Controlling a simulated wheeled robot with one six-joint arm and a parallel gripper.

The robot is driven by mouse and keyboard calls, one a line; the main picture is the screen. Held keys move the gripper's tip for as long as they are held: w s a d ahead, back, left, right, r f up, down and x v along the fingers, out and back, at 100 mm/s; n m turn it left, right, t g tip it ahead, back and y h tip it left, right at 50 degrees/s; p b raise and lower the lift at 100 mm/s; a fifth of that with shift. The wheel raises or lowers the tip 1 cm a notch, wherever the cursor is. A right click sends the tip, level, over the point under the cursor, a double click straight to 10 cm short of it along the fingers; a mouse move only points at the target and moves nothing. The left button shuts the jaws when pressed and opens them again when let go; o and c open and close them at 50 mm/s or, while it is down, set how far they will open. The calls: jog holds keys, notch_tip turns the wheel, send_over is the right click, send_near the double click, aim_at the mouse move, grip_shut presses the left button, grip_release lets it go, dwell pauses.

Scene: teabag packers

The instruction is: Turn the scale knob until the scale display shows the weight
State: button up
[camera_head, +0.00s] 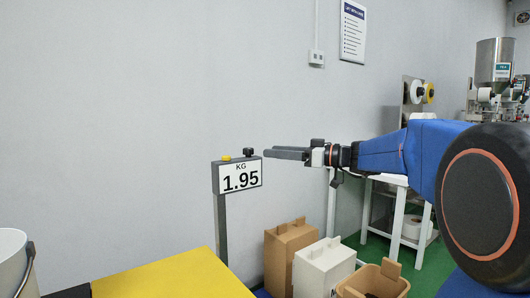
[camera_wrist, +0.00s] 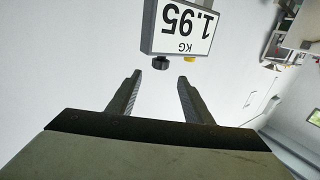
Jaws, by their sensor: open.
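The scale display (camera_head: 240,177) is a grey box on a post, and its white face reads 1.95 KG. A black knob (camera_head: 249,152) and a yellow button (camera_head: 226,158) sit on its top. My gripper (camera_head: 270,153) is open and empty, just right of the black knob at about its height. In the wrist view the display (camera_wrist: 181,28) appears upside down. There the black knob (camera_wrist: 161,63) shows just beyond and between the fingertips of my gripper (camera_wrist: 160,78), apart from them. The yellow button (camera_wrist: 190,60) shows beside the knob.
A yellow surface (camera_head: 175,278) lies at the front, with a white bucket (camera_head: 12,262) at the left. A brown box (camera_head: 284,250), a white box (camera_head: 322,268) and an open carton (camera_head: 385,281) stand below my arm. The wall behind the display is bare.

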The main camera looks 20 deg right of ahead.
jog(key=shift+v, duration=1.65)
